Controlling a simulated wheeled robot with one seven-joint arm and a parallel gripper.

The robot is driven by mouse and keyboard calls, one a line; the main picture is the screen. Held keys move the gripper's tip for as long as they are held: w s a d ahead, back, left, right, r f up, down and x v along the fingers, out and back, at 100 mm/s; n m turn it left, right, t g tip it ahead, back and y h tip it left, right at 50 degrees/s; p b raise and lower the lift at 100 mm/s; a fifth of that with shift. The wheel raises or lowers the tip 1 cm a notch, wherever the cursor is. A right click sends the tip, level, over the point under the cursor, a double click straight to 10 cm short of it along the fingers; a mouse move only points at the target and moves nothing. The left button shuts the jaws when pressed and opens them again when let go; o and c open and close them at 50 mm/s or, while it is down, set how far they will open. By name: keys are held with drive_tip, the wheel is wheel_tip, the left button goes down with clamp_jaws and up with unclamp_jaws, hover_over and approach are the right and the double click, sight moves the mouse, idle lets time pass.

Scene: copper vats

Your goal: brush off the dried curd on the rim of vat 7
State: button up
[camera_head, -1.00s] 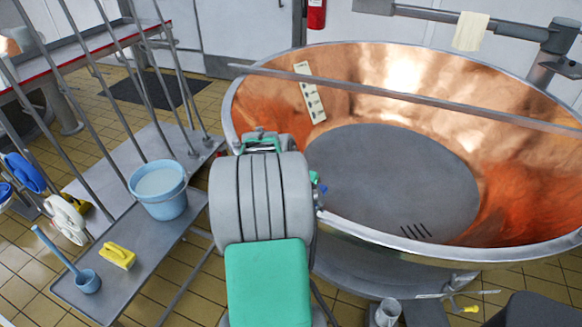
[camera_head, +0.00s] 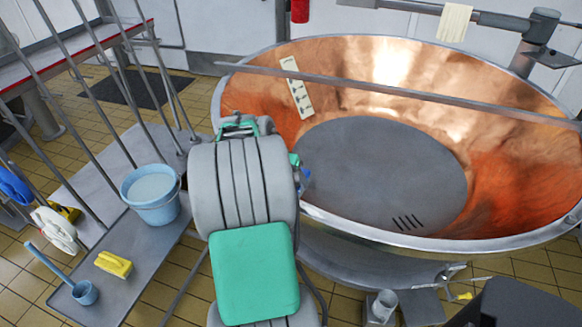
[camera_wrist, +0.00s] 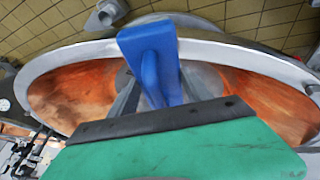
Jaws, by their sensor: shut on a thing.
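The copper vat (camera_head: 400,70) fills the right half of the head view, with a pale metal rim (camera_head: 400,238) and grey liquid or floor inside. In the wrist view its rim (camera_wrist: 215,48) runs across behind a blue brush (camera_wrist: 150,60). My gripper (camera_wrist: 148,98) is shut on the brush's handle; the brush's broad blue head is near the rim, and I cannot tell whether it touches. In the head view my arm hides most of the gripper, and only a bit of blue (camera_head: 305,174) shows beside the near rim. I cannot make out dried curd or a vat number.
A metal bar (camera_head: 400,92) spans the vat, and a marked white strip (camera_head: 297,92) lies against its inner wall. A cloth (camera_head: 455,22) hangs behind.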

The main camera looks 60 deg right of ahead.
drive_tip(key=shift+r+p, duration=1)
drive_tip(key=shift+r, duration=0.85)
